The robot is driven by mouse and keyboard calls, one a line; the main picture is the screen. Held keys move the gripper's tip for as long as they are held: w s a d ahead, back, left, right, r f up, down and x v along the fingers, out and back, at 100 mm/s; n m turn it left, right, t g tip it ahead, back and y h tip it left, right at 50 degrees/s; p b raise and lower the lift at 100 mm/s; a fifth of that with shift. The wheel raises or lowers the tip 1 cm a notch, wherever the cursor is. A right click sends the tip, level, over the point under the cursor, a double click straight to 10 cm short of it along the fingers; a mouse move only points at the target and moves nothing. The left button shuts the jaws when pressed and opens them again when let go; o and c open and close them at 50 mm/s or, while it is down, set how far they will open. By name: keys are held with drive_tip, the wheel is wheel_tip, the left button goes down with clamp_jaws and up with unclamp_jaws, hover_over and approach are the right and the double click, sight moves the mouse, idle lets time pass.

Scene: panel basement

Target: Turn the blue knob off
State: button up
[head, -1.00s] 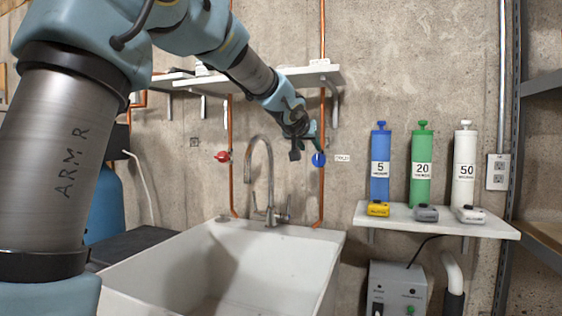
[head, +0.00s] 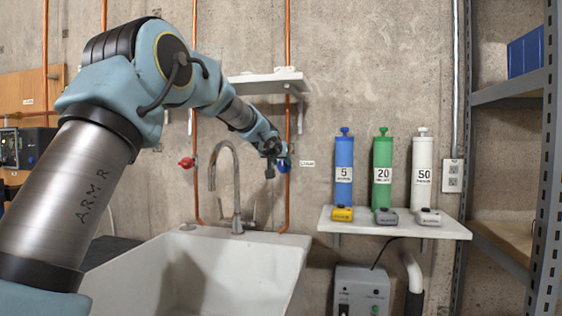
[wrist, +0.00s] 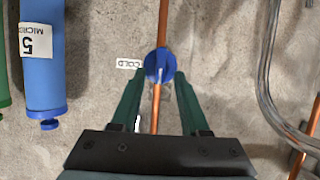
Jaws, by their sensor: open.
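The blue knob (wrist: 160,65) sits on a vertical copper pipe beside a white "COLD" label (wrist: 129,63). In the wrist view it lies between the tips of my gripper's two green fingers (wrist: 160,79). The fingers are open, one on each side of the knob; I cannot tell whether either touches it. In the head view the knob (head: 284,165) is partly hidden by my gripper (head: 277,162), which is right at it, above the sink's right side.
A red knob (head: 187,163) is on another pipe to the left. A curved faucet (head: 222,180) stands behind the white sink (head: 190,270). A shelf (head: 270,84) is above my gripper. Blue, green and white cylinders stand on a lower shelf (head: 395,228) to the right.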

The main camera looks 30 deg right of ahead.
clamp_jaws()
idle(0.3)
idle(0.3)
